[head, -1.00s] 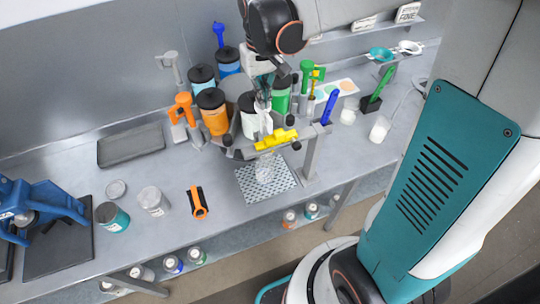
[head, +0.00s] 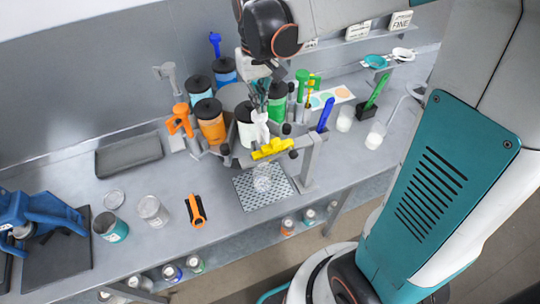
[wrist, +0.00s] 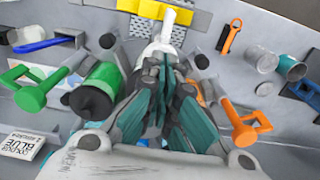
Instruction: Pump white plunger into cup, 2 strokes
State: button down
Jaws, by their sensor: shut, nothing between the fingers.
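The white plunger (head: 262,130) stands in front of the white canister (head: 244,134) on the round rack, above the yellow handle (head: 272,149). It also shows in the wrist view as a white piece (wrist: 157,50) just beyond my fingertips. My gripper (head: 259,104) is shut and empty over the plunger; its fingers (wrist: 166,62) point at the plunger's white top. Whether they touch it I cannot tell. A clear cup (head: 263,183) stands on the perforated tray (head: 247,196) below the yellow handle. The cup's contents are too small to make out.
Orange (head: 210,123) and green (head: 277,103) canisters flank the white one closely, with blue ones behind. An orange lever (head: 179,120) and a green lever (head: 303,82) stand at the sides. The bench is fairly clear left of the tray, around the orange-black tool (head: 195,209).

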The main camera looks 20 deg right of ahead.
jog(key=shift+s+r+p, duration=0.15)
jog(key=shift+r+p, duration=1.5)
jog(key=shift+r, duration=1.25)
jog(key=shift+r, duration=0.1)
jog(key=s+r+t, duration=0.2)
jog(key=s+t, duration=0.2)
jog(key=s, duration=0.3)
jog(key=s+r+t, duration=0.3)
jog(key=s, duration=0.5)
notch_tip(320, 180, down, 34)
jog(key=b, duration=3.3)
jog(key=shift+w+b, duration=0.15)
jog(key=shift+b, duration=0.25)
